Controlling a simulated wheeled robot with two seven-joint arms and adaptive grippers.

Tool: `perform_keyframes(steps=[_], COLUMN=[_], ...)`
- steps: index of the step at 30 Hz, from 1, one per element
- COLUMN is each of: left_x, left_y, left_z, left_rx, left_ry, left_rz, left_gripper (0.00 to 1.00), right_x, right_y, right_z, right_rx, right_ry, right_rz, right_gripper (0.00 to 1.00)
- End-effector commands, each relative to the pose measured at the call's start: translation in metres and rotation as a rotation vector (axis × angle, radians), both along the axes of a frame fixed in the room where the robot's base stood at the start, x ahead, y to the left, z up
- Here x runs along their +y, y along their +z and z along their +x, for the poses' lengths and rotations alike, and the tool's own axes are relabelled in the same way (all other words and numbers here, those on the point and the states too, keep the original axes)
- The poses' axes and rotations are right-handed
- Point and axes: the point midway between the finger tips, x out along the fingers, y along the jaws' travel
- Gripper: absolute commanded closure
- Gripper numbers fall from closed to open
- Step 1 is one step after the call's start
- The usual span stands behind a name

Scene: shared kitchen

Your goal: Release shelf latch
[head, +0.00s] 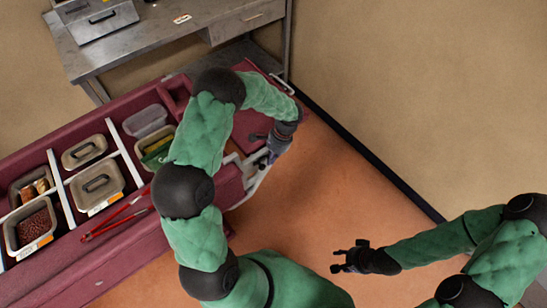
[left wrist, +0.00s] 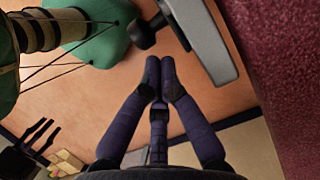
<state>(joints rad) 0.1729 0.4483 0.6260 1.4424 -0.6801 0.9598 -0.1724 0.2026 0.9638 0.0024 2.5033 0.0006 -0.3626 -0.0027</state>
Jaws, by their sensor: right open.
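A pale grey latch bracket (head: 258,176) sits at the end of the maroon cart, just below my left gripper (head: 263,147). In the left wrist view a grey bar (left wrist: 205,42) with a black knob (left wrist: 143,35) lies just beyond the fingertips of my left gripper (left wrist: 159,68). Its two dark fingers converge there with their tips close together, and nothing shows between them. I cannot tell whether they touch the bar or are fully shut. My right gripper (head: 342,259) is open and empty over the floor, away from the cart.
The maroon cart (head: 128,262) holds several lidded and open containers in white-divided bays. Red tongs (head: 115,217) lie on its near rim. A folded-out maroon shelf (head: 262,100) is at its right end. A steel table (head: 150,45) stands behind. Floor at right is clear to the wall.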

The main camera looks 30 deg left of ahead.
Motion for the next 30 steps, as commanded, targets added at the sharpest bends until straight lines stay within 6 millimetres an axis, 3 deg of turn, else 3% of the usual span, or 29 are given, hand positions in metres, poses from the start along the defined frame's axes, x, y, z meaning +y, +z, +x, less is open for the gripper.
perform_keyframes(steps=[6,16,30], left_x=[0.002,0.018,0.016], left_y=[0.001,0.001,0.001], left_z=[-0.003,-0.041,-0.041], left_rx=[0.0,0.0,0.0], left_ry=[0.001,0.003,0.001], left_rz=[0.0,0.001,0.0], left_gripper=[1.0,1.0,1.0], right_x=[0.0,0.0,0.0], right_y=[0.001,0.007,0.007], right_z=[0.0,0.0,0.0], right_rx=[0.0,0.0,0.0], right_ry=[0.0,0.0,0.0], right_rz=[0.0,0.0,0.0], right_gripper=[0.56,0.56,0.56])
